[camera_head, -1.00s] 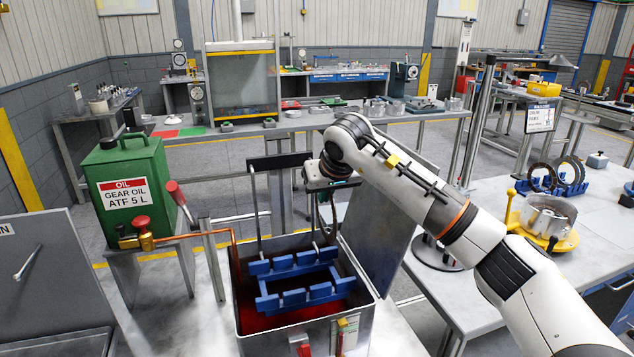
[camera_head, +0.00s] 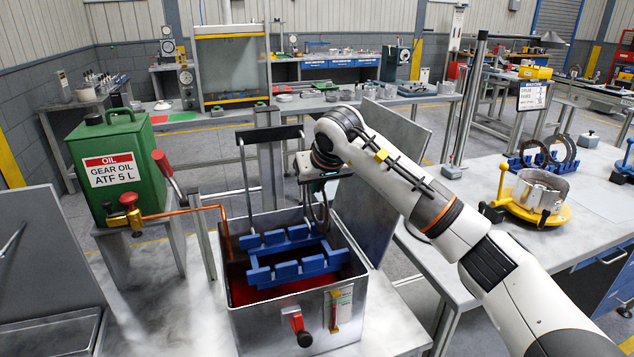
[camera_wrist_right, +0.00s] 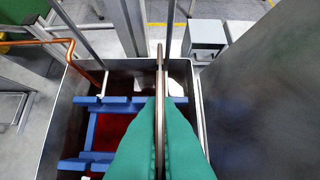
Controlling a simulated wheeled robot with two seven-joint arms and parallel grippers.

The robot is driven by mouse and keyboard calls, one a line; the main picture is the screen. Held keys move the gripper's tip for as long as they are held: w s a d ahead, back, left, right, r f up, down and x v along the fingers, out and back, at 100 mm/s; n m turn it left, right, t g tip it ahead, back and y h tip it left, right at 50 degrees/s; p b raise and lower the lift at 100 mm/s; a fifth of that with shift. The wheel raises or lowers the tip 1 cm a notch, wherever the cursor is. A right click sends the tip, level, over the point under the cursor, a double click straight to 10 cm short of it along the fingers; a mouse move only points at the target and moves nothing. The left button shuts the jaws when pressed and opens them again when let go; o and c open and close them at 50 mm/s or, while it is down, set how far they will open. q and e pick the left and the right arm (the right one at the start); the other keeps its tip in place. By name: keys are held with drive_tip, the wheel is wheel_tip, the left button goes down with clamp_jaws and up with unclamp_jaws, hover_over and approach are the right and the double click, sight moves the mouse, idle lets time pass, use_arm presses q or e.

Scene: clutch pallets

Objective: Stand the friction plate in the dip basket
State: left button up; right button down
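The friction plate (camera_wrist_right: 160,84) is a thin ring, seen edge-on and upright in the wrist view between two green fingers. My right gripper (camera_wrist_right: 161,135) is shut on it. In the head view the friction plate (camera_head: 318,212) hangs below my right gripper (camera_head: 318,178), at the back right of the tank. The blue dip basket (camera_head: 297,268) has slotted rails and a tall rod handle, and sits in the metal tank above red oil. It also shows at lower left in the wrist view (camera_wrist_right: 91,131). I cannot tell whether plate and basket touch. My left gripper is out of view.
The tank (camera_head: 279,312) has an open lid (camera_head: 378,180) on its right. A copper pipe (camera_head: 190,211) runs from the green oil can (camera_head: 113,165) to the tank. On the right table stand a yellow fixture (camera_head: 541,213) and a blue rack (camera_head: 530,163) with rings.

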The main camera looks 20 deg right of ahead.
drive_tip(key=shift+f+b, duration=0.8)
drive_tip(key=shift+f, duration=0.8)
drive_tip(key=shift+w+f+b, duration=0.1)
drive_tip(key=shift+f+b, duration=1.05)
drive_tip(key=shift+f, duration=0.95)
drive_tip(key=c, duration=2.1)
unclamp_jaws()
drive_tip(key=o, duration=0.5)
wheel_tip(320, 180, up, 8)
drive_tip(key=p, duration=0.5)
drive_tip(key=shift+r+p, duration=0.1)
drive_tip(key=shift+p, duration=0.3)
